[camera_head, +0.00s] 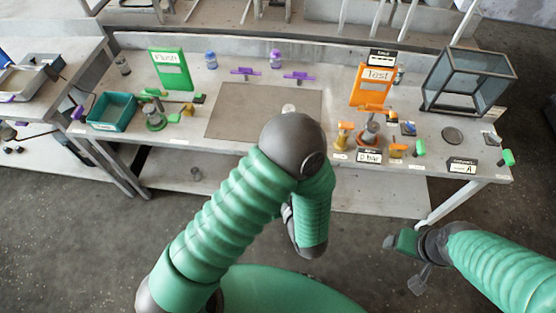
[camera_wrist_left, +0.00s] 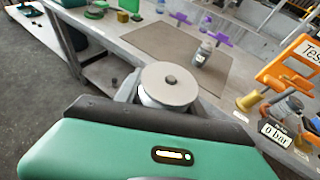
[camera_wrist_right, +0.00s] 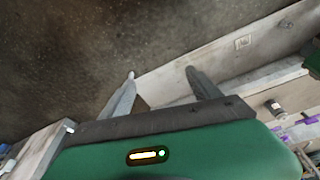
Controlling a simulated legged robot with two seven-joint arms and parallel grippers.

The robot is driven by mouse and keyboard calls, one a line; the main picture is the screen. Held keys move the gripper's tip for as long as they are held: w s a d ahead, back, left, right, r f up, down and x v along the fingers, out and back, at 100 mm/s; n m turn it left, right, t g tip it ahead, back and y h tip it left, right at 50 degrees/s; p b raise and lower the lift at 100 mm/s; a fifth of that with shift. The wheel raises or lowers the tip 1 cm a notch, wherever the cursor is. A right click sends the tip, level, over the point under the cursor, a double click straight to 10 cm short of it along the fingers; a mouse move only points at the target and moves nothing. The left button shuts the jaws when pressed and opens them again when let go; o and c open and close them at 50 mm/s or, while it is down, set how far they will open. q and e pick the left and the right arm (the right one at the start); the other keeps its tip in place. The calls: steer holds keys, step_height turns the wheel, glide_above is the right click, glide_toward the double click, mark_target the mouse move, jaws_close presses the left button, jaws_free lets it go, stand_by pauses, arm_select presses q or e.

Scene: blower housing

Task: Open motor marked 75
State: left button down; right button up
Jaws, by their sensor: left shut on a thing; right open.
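My left gripper is shut on a round, light-grey, disc-topped part (camera_wrist_left: 168,84) with a small dark centre knob, seen in the left wrist view. Its fingertips are hidden there, and in the head view my left arm covers most of the gripper. No mark 75 is readable, so I cannot tell whether the held part is the motor. My right gripper (camera_head: 404,262) is open and empty, off the bench's front edge at the right. Its two spread fingers (camera_wrist_right: 163,82) show over floor and a bench edge in the right wrist view.
A green Flush stand (camera_head: 170,70) and teal bin (camera_head: 112,112) are left. An orange Test stand (camera_head: 374,88), 0 bar gauge sign (camera_head: 369,156) and glass box (camera_head: 465,82) are right.

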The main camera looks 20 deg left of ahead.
steer(key=shift+d, duration=0.15)
steer(key=shift+c, duration=0.3)
steer(key=shift+w+r, duration=0.1)
steer(key=shift+c, duration=0.8)
steer(key=w+a+r+g, duration=0.1)
steer(key=w+a+r, duration=0.3)
steer(key=w+a, duration=0.25)
steer(key=w+a+r, duration=0.4)
steer(key=w+a, duration=0.1)
steer(key=a, duration=0.2)
steer(key=w+a+r+g, duration=0.15)
steer(key=a+r, duration=0.45)
steer(key=a, duration=0.6)
step_height(320, 180, down, 12)
steer(key=shift+d+f+m, duration=0.15)
steer(key=shift+m, duration=0.15)
steer(key=shift+d, duration=0.15)
steer(key=c, duration=0.6)
jaws_close()
arm_select(q)
steer(key=w+d+r+m+t+h, duration=0.1)
steer(key=w+d+m+h, duration=0.3)
steer(key=d+m+h, duration=0.1)
steer(key=w+d+m+t+h, duration=0.2)
steer(key=w+d+m+h, duration=0.2)
steer(key=d, duration=0.4)
steer(key=shift+w+d+r+m+t+h, duration=0.15)
steer(key=shift+d+r+m+t+h, duration=0.2)
steer(key=shift+m+h, duration=0.5)
